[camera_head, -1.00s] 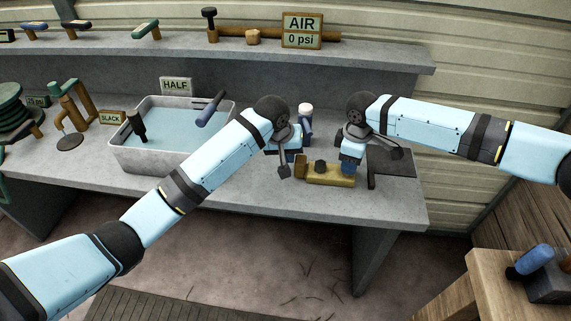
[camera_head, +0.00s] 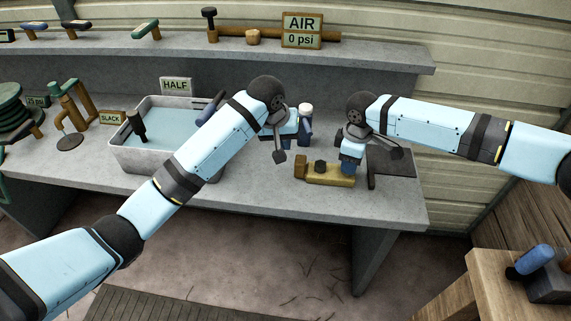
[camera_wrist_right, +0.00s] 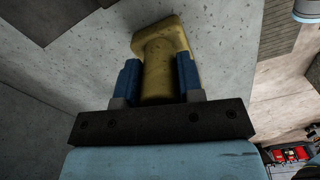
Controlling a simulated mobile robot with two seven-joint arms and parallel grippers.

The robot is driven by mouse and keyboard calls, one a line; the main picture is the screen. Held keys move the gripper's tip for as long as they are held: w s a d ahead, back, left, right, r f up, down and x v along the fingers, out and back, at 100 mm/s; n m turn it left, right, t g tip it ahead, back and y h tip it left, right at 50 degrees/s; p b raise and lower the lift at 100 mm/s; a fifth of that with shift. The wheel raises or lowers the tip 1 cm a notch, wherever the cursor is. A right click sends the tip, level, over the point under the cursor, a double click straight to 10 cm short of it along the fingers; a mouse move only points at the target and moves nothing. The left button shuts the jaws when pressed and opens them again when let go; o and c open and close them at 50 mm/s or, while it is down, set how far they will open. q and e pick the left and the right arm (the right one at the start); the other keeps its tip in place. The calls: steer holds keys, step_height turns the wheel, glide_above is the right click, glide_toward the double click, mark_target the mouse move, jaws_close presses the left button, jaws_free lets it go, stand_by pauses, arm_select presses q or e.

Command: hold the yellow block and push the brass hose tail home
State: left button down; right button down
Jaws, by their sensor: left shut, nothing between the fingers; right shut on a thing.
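The yellow block (camera_head: 335,175) lies on the grey bench at its right part. My right gripper (camera_head: 348,168) is shut on the block's right part from above. In the right wrist view the yellow block (camera_wrist_right: 160,75) sits between the two blue fingers (camera_wrist_right: 158,82). A brownish, brass-looking piece (camera_head: 300,168) stands at the block's left end, and a dark knob (camera_head: 320,166) shows on the block. I cannot tell which is the brass hose tail. My left gripper (camera_head: 301,143) is shut and empty, above and behind the block, apart from it.
A white-capped blue bottle (camera_head: 306,109) stands right behind my left gripper. A grey water basin (camera_head: 130,158) is to the left. A dark plate (camera_head: 392,161) lies to the right of the block. The shelf behind holds tools and an AIR sign (camera_head: 302,23) reading 0 psi. The bench front is clear.

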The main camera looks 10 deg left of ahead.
steer(key=shift+f, duration=0.15)
steer(key=c, duration=0.7)
jaws_free()
steer(key=shift+o, duration=0.2)
steer(key=o, duration=0.7)
steer(key=shift+c, duration=0.2)
steer(key=shift+r, duration=0.2)
steer(key=shift+r+p, duration=1.4)
steer(key=shift+p, duration=0.7)
